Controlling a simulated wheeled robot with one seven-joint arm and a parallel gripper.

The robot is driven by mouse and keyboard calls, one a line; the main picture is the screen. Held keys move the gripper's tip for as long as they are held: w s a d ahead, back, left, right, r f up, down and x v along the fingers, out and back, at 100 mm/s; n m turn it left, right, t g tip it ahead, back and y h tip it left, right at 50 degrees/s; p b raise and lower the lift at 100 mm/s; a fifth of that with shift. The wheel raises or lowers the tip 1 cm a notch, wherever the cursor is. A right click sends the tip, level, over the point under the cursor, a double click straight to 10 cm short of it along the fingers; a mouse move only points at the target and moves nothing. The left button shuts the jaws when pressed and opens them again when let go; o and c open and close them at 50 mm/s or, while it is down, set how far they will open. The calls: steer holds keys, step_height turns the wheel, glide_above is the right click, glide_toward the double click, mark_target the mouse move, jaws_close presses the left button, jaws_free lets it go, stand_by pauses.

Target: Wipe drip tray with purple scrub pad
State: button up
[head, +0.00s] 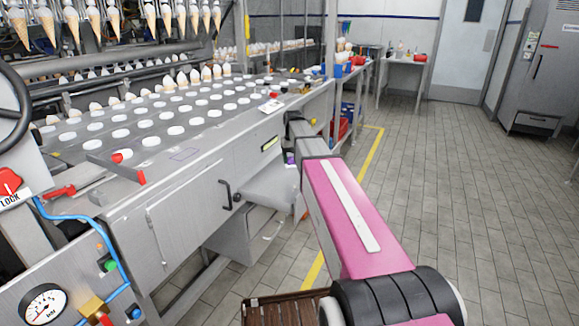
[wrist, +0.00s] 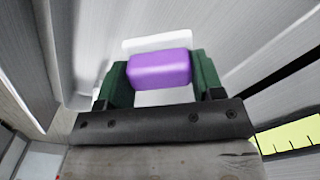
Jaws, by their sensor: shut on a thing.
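My gripper (wrist: 159,82), with dark green fingers, is shut on the purple scrub pad (wrist: 160,69). The pad is held crosswise between the fingertips. In the head view my gripper (head: 290,152) is beside the machine's right side, and only a small bit of the purple pad (head: 290,159) shows. A grey tray-like surface (head: 268,198), which looks like the drip tray, sticks out low on the machine's side, just below the gripper. A pale, white-edged surface (wrist: 158,43) lies beyond the pad in the wrist view. I cannot tell whether the pad touches the tray.
The machine's metal side panel (head: 190,215) with a black handle (head: 226,194) is left of my arm. Its top holds rows of white discs and cones. A shelf (head: 350,105) with bins stands beyond. The tiled floor (head: 460,190) on the right is clear, with a yellow line.

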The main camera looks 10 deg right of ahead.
steer(key=shift+r, duration=1.15)
